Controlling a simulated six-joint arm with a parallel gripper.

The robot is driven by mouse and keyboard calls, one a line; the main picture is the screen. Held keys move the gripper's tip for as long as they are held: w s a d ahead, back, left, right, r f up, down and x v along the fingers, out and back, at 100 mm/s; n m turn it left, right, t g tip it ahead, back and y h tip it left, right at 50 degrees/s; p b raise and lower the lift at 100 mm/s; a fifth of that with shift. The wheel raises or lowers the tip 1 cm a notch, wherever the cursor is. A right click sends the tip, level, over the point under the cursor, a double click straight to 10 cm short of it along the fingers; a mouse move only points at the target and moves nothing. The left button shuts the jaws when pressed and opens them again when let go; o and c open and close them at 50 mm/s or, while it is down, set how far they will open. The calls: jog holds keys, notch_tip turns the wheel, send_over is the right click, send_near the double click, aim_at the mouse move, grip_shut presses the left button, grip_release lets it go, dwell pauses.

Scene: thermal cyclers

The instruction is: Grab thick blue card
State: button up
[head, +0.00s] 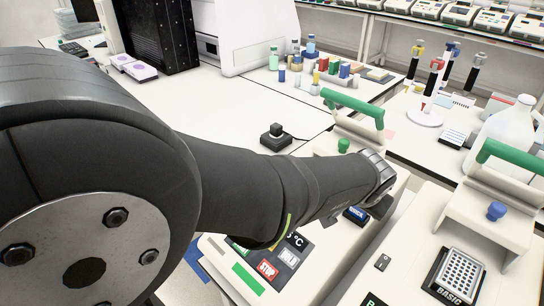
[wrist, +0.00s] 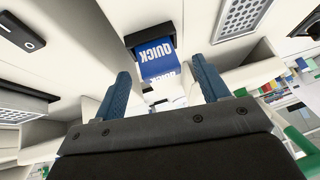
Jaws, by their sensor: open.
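A blue card (wrist: 158,60) printed "QUICK" sits in a dark slot on the front of a cream thermal cycler. In the wrist view it is ahead of my gripper (wrist: 160,68), between the lines of the two blue fingers. The fingers are apart, with nothing held between them. In the head view, my arm reaches over this cycler, and the blue card (head: 355,214) shows in part just below the arm's end. The fingers are hard to make out there.
The cycler (head: 330,148) has a green-handled lid. A second cycler (head: 510,215), marked "BASIC", stands to the right. A black knob device (head: 276,137) sits on the white bench behind. Pipettes, a white jug (head: 505,130) and small bottles stand farther back.

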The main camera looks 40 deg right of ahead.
jog(key=shift+d+f, duration=0.1)
jog(key=shift+f, duration=0.1)
jog(key=shift+c, duration=0.5)
jog(key=c, duration=1)
jog(key=shift+o, duration=0.2)
